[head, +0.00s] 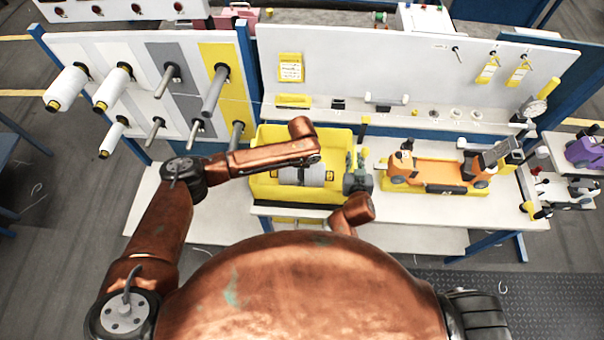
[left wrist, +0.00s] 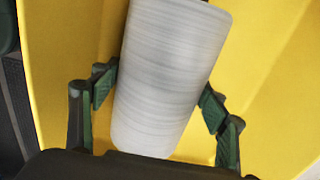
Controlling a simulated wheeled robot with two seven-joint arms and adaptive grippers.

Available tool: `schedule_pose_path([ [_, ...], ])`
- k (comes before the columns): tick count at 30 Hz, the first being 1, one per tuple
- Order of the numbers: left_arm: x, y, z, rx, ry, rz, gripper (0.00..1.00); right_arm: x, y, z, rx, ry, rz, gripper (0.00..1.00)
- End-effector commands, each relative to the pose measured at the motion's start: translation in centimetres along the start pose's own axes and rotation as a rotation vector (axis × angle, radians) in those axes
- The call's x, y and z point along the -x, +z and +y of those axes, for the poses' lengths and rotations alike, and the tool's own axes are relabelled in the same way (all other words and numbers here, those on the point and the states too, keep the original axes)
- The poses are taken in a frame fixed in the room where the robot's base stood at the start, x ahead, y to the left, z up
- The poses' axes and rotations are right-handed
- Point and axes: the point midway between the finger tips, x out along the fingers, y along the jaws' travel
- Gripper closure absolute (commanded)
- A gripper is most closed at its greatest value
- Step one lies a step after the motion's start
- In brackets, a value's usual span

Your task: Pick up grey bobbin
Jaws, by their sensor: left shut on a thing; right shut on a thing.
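The grey bobbin (head: 302,176) lies in the yellow bin (head: 262,187) on the workbench. It is a pale grey wound cylinder. In the left wrist view the bobbin (left wrist: 170,75) fills the middle, with yellow bin walls around it. My left gripper (left wrist: 158,98) has one finger pad against each side of the bobbin and is shut on it. In the head view my left forearm reaches over the bin and hides that gripper. My right gripper (head: 357,178) is at the right wall of the bin and appears shut on its rim; its fingertips are hard to make out.
A peg rack (head: 140,85) with white bobbins and grey rods stands at the back left. An orange and yellow device (head: 435,175) sits on the bench right of the bin. A white panel (head: 400,75) with tags rises behind. Bare bench (head: 400,212) shows in front of the device.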

Motion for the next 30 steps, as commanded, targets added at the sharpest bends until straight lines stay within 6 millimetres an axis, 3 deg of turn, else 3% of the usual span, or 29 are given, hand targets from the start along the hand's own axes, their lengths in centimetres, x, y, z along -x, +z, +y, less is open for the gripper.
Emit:
schedule_pose_path([
  [8, 0.0, 0.0, 0.0, 0.0, -0.001, -0.001, 0.82, 0.0, -0.1, 0.0, 0.001, 0.0, 0.003, 1.0],
  [17, 0.5, 0.0, -0.1, 0.0, -0.003, 0.001, 0.82, 0.0, -0.1, 0.0, 0.001, 0.0, 0.003, 1.0],
  [30, 7.7, -0.1, -0.2, -0.001, -0.005, 0.001, 0.82, 0.0, -0.1, 0.0, 0.001, 0.0, 0.002, 1.0],
])
